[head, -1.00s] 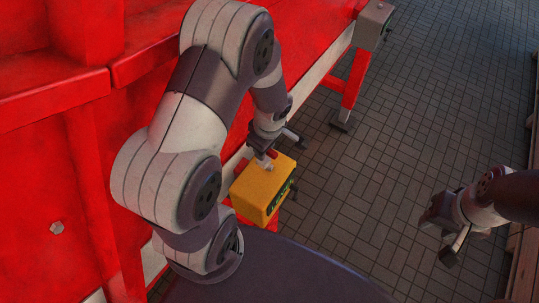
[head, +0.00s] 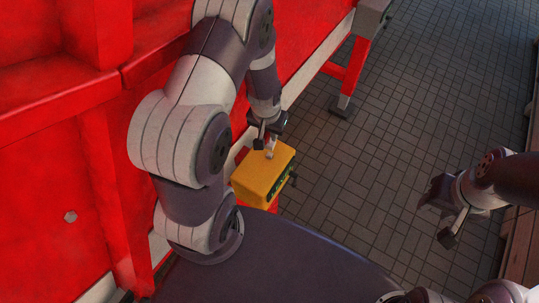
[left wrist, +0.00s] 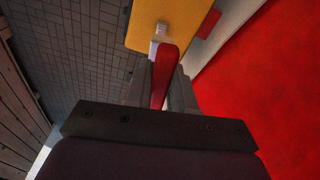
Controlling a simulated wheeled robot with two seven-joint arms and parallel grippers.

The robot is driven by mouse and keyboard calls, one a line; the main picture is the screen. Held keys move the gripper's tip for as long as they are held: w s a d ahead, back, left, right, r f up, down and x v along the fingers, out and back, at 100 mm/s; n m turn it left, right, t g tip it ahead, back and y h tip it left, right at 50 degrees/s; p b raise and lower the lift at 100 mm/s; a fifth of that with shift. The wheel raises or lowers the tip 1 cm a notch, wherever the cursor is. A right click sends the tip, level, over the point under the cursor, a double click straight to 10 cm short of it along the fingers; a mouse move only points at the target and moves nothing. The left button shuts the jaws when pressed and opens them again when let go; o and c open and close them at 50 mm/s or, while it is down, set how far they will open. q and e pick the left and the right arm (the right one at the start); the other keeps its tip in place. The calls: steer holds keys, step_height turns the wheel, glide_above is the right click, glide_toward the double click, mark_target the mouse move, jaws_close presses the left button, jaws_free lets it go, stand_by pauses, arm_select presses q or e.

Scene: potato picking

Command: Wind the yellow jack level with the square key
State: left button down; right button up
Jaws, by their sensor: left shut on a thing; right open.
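The yellow jack (head: 262,180) is a box with dark lettering on its side, low beside the red machine. It also shows at the top of the left wrist view (left wrist: 170,22). My left gripper (head: 268,138) is just above the jack, shut on the square key. The key's red handle (left wrist: 165,70) is between the fingers. Its pale end (left wrist: 157,48) meets the jack's top in the picture; how far it sits on the jack's drive is hidden. My right gripper (head: 442,213) is open and empty, out over the floor at the right.
The large red machine (head: 60,160) fills the left side. Its pale lower rail (head: 318,62) runs to a grey box (head: 372,18) above a red leg with a dark foot. Paved floor (head: 370,150) lies open in the middle. Wooden boards (head: 518,245) edge the right.

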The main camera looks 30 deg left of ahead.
mark_target(269, 143)
arm_select(q)
steer(key=shift+f, duration=0.15)
steer(key=shift+f+b, duration=1.85)
steer(key=shift+f, duration=0.3)
steer(key=shift+f+b, duration=1)
steer(key=shift+f, duration=0.2)
steer(key=shift+r, duration=0.1)
